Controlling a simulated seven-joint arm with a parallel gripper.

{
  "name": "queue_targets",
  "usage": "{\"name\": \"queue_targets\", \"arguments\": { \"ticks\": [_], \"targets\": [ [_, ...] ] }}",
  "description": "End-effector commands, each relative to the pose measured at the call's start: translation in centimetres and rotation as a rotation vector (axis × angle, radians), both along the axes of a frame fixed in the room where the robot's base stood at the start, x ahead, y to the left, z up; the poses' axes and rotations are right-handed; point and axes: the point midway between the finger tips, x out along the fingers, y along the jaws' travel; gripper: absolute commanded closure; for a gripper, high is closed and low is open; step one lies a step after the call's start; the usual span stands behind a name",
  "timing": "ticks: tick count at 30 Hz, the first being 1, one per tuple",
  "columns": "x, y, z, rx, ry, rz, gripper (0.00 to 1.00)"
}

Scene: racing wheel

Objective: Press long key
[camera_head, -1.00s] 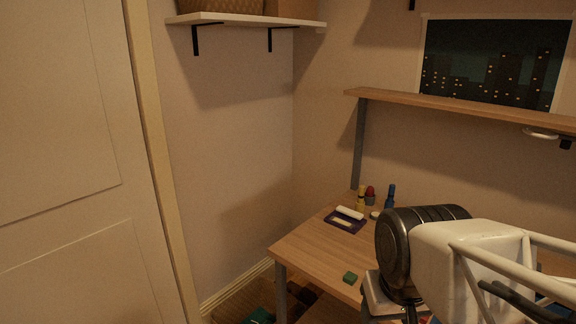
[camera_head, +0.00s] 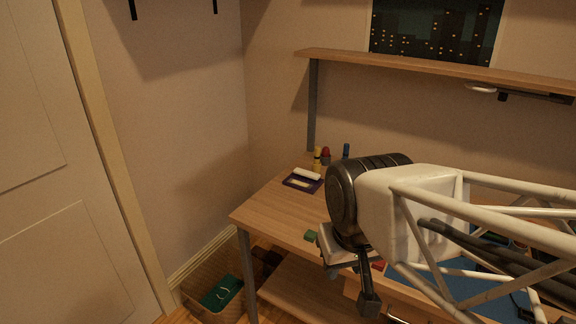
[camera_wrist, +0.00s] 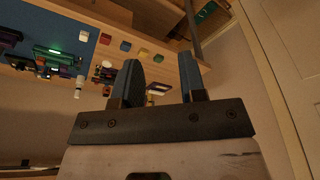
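I cannot make out a long key for certain in either view. A green block (camera_head: 311,236) lies near the desk's front edge in the head view. My gripper (camera_wrist: 161,70) shows two dark fingers spread apart with nothing between them. In the head view my gripper (camera_head: 368,300) hangs at the desk's front edge, its fingers partly hidden.
The wooden desk (camera_head: 275,205) holds a purple tray (camera_head: 302,181) with a white roller, and small bottles behind it. A blue mat (camera_wrist: 78,38) with several items shows in the wrist view. A raised shelf (camera_head: 430,72) spans the back. A basket (camera_head: 205,300) stands on the floor at left.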

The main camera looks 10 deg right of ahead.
Motion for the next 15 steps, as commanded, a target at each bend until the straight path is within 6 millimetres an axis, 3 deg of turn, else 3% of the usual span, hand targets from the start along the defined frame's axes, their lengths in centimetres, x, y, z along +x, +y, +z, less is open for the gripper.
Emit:
{"name": "queue_targets", "arguments": {
  "ticks": [1, 7, 15],
  "targets": [
    [0.00, 0.00, 0.00, 0.000, 0.000, 0.000, 0.70],
    [0.00, 0.00, 0.00, 0.000, 0.000, 0.000, 1.00],
    [0.00, 0.00, 0.00, 0.000, 0.000, 0.000, 1.00]
  ]
}}
